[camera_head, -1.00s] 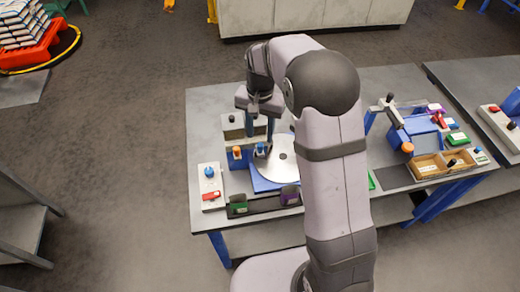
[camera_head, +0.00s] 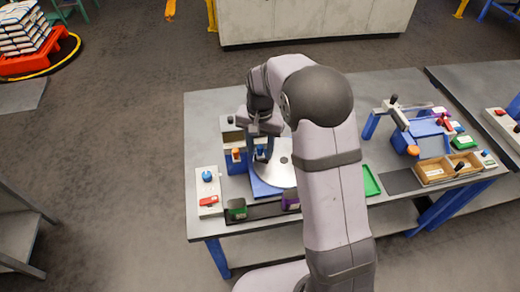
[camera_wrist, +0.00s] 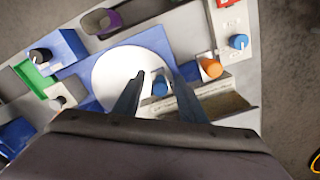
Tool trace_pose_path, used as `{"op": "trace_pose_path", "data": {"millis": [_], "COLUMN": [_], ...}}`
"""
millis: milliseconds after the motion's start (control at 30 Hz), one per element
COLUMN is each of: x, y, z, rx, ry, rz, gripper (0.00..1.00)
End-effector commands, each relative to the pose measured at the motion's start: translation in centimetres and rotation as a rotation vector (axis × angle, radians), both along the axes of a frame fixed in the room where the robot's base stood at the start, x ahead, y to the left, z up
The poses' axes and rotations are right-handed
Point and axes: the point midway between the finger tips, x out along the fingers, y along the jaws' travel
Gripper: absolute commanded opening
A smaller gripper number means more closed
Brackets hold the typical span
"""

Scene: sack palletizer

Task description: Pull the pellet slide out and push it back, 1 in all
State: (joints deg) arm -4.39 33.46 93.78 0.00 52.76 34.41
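A blue machine with a round pale disc (camera_head: 275,172) stands at the left of the table. A blue knob (camera_wrist: 160,86) and an orange knob (camera_wrist: 211,67) sit beside the disc in the wrist view; the orange knob (camera_head: 236,155) also shows in the head view. I cannot tell for sure which part is the pellet slide. My gripper (camera_wrist: 156,72) is open and points down over the machine. In the wrist view the blue knob appears between its two dark blue fingers, with gaps on both sides. No contact is visible. My arm hides part of the machine in the head view.
A grey box with a blue knob and red switch (camera_head: 208,190) stands at the left edge. A green cup (camera_head: 237,209) and a purple cup (camera_head: 290,201) stand at the front. A green tray (camera_head: 370,181) and a wooden tray (camera_head: 433,171) lie to the right.

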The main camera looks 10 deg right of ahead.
Motion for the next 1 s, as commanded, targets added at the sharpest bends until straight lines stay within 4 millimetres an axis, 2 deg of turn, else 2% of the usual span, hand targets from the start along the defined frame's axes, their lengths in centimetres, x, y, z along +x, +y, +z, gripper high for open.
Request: {"op": "trace_pose_path", "data": {"millis": [33,133,367,1000], "x": [0.0,0.0,-0.1,-3.4], "y": [0.0,0.0,-0.1,-0.1], "z": [0.0,0.0,0.0,0.0], "rx": [0.000,0.000,0.000,-0.002], "ry": [0.000,0.000,0.000,0.001], "rz": [0.000,0.000,-0.002,-0.003], "gripper": [0.35,0.11,0.11,0.11]}}
